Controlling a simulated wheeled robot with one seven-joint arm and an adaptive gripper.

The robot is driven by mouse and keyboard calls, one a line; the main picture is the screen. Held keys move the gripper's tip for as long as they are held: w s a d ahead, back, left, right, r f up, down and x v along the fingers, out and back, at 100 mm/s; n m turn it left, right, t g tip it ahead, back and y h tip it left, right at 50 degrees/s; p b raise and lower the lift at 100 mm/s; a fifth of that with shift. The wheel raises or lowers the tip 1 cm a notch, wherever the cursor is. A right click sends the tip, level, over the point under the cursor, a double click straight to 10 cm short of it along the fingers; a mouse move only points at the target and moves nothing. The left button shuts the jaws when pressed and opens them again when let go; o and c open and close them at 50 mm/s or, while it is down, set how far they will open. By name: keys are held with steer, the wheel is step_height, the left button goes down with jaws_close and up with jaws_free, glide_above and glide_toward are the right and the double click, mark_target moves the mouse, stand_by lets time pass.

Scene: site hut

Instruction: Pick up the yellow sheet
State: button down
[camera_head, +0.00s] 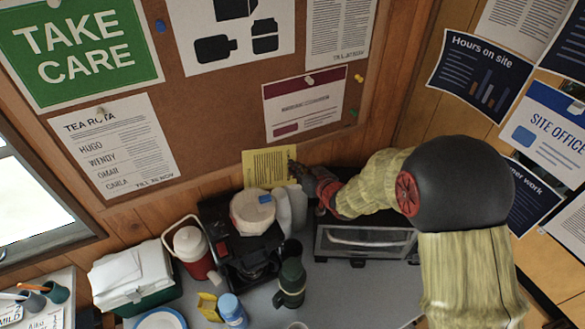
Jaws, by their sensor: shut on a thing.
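The yellow sheet (266,167) with printed lines is near the bottom edge of the cork board, above the counter. My gripper (296,172) reaches in from the right and is shut on the sheet's right edge. The fingertips are small and partly dark against the wall. The sheet looks upright and flat. I cannot tell whether it touches the board behind it.
The cork board (215,120) holds several other papers and loose pins. Below are a black coffee machine (222,225), a toaster oven (362,241), a red and white jug (192,245), a green flask (291,280) and a cool box (135,280). The grey counter front is partly clear.

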step_height(320, 180, up, 11)
steer(key=p, duration=0.2)
steer(key=s+d, duration=0.3)
steer(key=s, duration=0.6)
steer(key=s+d+p, duration=0.1)
steer(key=s+d, duration=0.3)
steer(key=s, duration=0.5)
steer(key=shift+d, duration=0.3)
steer(key=shift+s+f, duration=0.1)
steer(key=shift+s, duration=0.05)
